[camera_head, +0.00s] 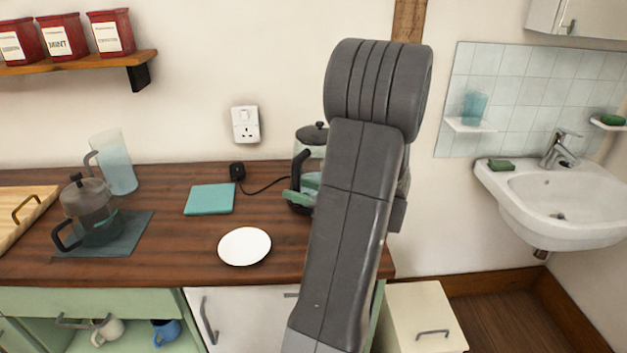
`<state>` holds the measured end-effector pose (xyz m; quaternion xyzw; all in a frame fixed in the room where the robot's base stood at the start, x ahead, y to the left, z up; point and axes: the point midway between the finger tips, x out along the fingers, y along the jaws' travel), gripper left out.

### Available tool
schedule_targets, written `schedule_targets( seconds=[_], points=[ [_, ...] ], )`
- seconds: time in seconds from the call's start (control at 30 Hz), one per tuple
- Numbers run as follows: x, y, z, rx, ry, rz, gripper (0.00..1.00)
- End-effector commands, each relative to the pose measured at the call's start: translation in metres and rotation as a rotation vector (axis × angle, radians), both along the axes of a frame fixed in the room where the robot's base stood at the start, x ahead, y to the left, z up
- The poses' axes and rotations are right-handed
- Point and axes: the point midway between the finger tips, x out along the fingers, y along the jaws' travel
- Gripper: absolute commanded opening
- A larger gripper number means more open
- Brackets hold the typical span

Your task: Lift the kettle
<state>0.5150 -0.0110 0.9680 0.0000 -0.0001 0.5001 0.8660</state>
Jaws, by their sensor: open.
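A kettle (314,136) with a dark lid, a clear body and a black handle stands on the wooden counter near the wall. My arm covers its right side and much of its body. A black cord runs from beside it to a black plug-like piece on the counter. A second glass pot (86,200) with a grey lid and black handle stands upright on a dark mat at the left. My arm rises through the middle of the view and bends over near the kettle.
A white plate (245,246), a teal square (210,199) and a clear jug (116,164) are on the counter (170,255). A wooden tray (22,216) is at the far left. A shelf (75,62) holds red tins. A sink (560,207) is at the right.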

Motion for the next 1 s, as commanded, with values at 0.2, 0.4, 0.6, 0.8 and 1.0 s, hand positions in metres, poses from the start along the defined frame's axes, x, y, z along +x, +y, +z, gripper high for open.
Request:
schedule_targets(
  seconds=[0.2,0.4,0.6,0.8,1.0],
  points=[
    [0.0067,0.0114,-0.0002,-0.001,0.0,0.0,0.43],
    [0.0067,0.0109,-0.0002,-0.001,0.0,0.0,0.37],
    [0.0066,0.0108,-0.0002,-0.001,0.0,0.0,0.0],
    [0.0066,0.0107,-0.0002,-0.001,0.0,0.0,0.0],
    [0.0065,0.0107,-0.0002,-0.001,0.0,0.0,0.0]
  ],
)
